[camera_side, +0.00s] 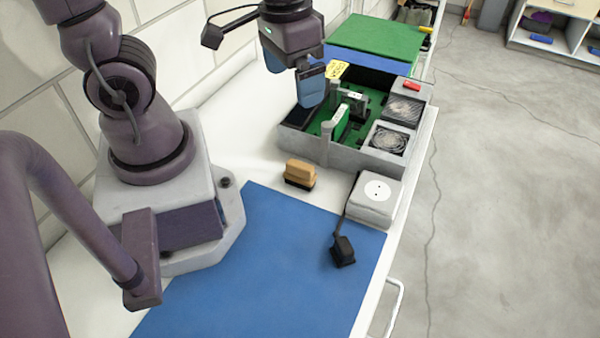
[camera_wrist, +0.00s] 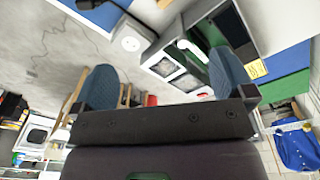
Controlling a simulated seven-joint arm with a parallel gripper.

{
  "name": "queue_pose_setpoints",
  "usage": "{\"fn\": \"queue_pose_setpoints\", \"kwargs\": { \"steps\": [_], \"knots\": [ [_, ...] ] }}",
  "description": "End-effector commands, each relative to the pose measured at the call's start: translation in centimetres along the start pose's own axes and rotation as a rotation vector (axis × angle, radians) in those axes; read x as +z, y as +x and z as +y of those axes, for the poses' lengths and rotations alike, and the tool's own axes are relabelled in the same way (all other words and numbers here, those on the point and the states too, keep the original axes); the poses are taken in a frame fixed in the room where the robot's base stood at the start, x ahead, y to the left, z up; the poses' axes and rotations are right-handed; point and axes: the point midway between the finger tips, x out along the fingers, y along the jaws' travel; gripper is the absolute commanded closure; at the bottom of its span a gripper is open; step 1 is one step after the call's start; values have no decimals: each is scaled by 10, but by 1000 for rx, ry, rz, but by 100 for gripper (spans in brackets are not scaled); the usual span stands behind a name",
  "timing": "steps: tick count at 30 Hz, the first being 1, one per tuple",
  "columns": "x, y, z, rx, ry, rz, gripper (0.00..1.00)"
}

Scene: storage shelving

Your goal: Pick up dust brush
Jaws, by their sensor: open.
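The dust brush (camera_side: 300,174) has a tan wooden body with dark bristles beneath. It lies on the white bench between the blue mat and the grey open case, in the side view. I cannot make it out in the wrist view. My gripper (camera_side: 312,88) is above the left part of the open case, higher than the brush and behind it. In the wrist view its two blue fingers stand wide apart with nothing between them, so my gripper (camera_wrist: 165,88) is open and empty.
The grey case (camera_side: 345,155) holds green boards and two fans. A white socket box (camera_side: 374,196) with a cable and black plug (camera_side: 343,251) sits right of the brush. The blue mat (camera_side: 260,260) is mostly clear. Green and blue panels (camera_side: 375,40) lie behind the case.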

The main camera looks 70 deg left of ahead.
Motion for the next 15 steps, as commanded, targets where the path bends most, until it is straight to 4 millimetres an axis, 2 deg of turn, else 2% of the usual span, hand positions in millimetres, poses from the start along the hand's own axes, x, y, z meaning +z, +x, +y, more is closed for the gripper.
{"fn": "queue_pose_setpoints", "kwargs": {
  "steps": [1, 3, 9, 11, 15],
  "knots": [
    [0, 20, -1, -10, -53, -56, 0],
    [0, 44, -2, -25, -142, -104, 0],
    [-1, 96, -8, -71, -405, -152, 0],
    [-6, 103, -10, -72, -493, -126, 0],
    [-17, 103, -9, -53, -605, -62, 0]
  ]
}}
